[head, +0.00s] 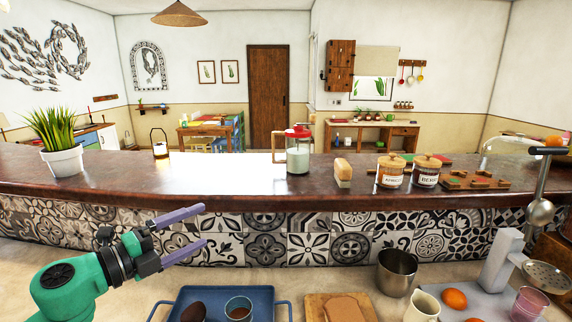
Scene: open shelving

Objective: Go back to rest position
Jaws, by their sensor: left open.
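My left gripper (194,232) reaches in from the lower left on a green arm. Its two purple fingers are spread apart, with nothing between them. It is in front of the patterned tile face of the raised bar, above the near counter and to the upper left of a blue tray (183,298). My right gripper does not show in the head view.
The blue tray holds a cup (238,309) and a dark item. A bread board (312,306), metal cup (396,272), cream jug (423,306) and oranges stand to its right. The raised bar (230,190) carries a plant (58,140), a jar and canisters.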

